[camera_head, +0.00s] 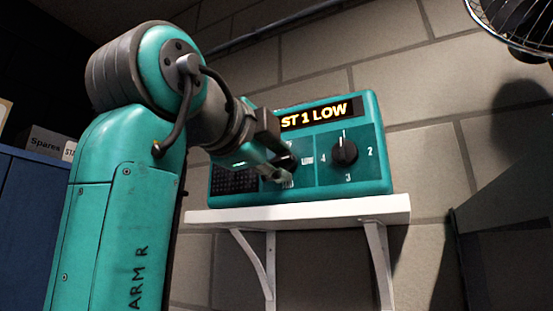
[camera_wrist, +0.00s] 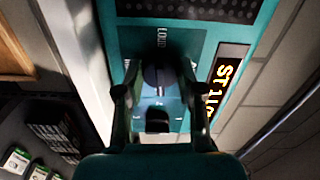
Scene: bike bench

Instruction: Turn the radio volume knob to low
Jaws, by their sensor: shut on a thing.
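The teal radio (camera_head: 355,183) stands on a white wall shelf. Its lit display (camera_head: 318,113) reads "ST 1 LOW", with the left end hidden by my arm. My gripper (camera_head: 281,170) is at the left dial and shut on the dark volume knob (camera_wrist: 154,76), one finger on each side in the wrist view (camera_wrist: 157,92). In the head view the gripper mostly hides this knob. A "LOW" label (camera_head: 307,161) shows to its right, and a "LOUD" label (camera_wrist: 162,38) shows in the wrist view. The knob's pointer direction is hard to make out.
A second black knob (camera_head: 345,151), ringed by numbers, sits to the right on the radio. The shelf (camera_head: 300,212) has metal brackets below. A wire-guarded fan (camera_head: 515,25) is at the upper right. A blue cabinet (camera_head: 30,220) with a spares box (camera_head: 45,142) is at left.

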